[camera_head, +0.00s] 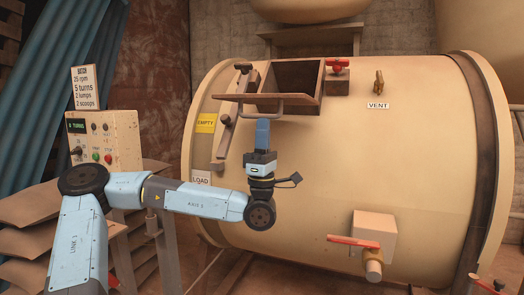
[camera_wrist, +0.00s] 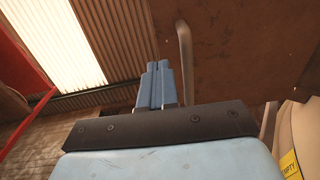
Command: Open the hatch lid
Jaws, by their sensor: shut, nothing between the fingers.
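The hatch lid (camera_head: 302,100) is a brown plate on the tan drum (camera_head: 330,180). It shows nearly edge-on along the front of the hatch opening (camera_head: 297,74), whose dark inside is visible above it. A grey bar handle (camera_head: 283,100) is on the lid's near side. My gripper (camera_head: 263,122) points up just below the handle, shut and empty. In the wrist view the shut blue fingers (camera_wrist: 160,70) are left of the handle (camera_wrist: 185,60), with the lid's brown face (camera_wrist: 245,45) behind. Whether fingers and handle touch is unclear.
A sloping bar (camera_head: 228,130) with knobs lies left of the hatch. A red lever (camera_head: 353,242) juts out low on the drum. A control box (camera_head: 105,138) stands at left.

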